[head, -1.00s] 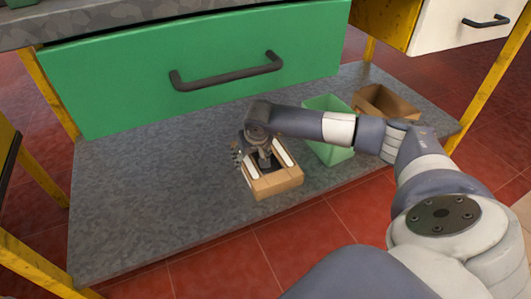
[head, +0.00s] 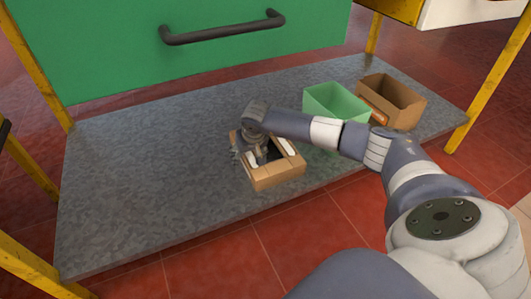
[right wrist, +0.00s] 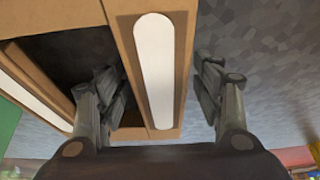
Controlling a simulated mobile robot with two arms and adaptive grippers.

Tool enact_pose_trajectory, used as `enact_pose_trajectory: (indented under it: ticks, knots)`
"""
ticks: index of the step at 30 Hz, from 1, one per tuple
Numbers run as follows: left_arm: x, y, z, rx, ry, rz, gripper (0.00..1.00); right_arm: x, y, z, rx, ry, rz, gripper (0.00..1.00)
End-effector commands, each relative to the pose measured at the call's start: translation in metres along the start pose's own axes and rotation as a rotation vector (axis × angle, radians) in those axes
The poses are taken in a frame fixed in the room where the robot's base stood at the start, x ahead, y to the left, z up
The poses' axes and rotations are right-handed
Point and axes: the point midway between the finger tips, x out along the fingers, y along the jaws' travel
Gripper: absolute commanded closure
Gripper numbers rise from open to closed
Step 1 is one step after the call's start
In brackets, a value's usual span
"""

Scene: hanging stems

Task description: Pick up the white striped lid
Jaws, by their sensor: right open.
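A brown box-like piece (head: 277,178) with white stripes along its top edges sits on the grey shelf; it is the only white-striped thing in view. I cannot tell a separate lid from the box. In the right wrist view, one striped side (right wrist: 155,70) lies between the fingers, with a dark opening to its left. My right gripper (right wrist: 160,88) is open, one finger over the opening and the other outside the striped side. In the head view, my right gripper (head: 260,155) is low over the piece and hides part of it. My left gripper is out of view.
A green open bin (head: 335,101) and a brown open box (head: 395,100) stand at the right on the grey shelf (head: 140,190). A green drawer (head: 120,60) with a dark handle (head: 222,29) hangs above the back. Yellow legs (head: 485,90) flank the shelf. Its left part is clear.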

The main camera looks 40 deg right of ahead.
Motion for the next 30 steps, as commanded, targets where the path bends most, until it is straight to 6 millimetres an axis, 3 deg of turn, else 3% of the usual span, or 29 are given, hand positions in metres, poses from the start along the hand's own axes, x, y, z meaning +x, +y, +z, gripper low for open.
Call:
enact_pose_trajectory:
  ticks: [5, 11, 23, 30]
  knots:
    - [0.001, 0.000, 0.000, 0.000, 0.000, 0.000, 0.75, -0.001, 0.000, 0.000, 0.000, 0.000, 0.000, 0.39]
    - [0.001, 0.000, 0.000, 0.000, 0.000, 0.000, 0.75, -0.001, 0.000, 0.000, 0.000, 0.000, 0.000, 0.80]
    - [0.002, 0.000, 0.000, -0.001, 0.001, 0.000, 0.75, -0.002, 0.000, -0.001, -0.001, 0.000, 0.000, 0.80]
    - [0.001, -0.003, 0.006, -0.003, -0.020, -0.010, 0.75, -0.015, 0.000, -0.007, 0.000, 0.001, 0.000, 0.80]
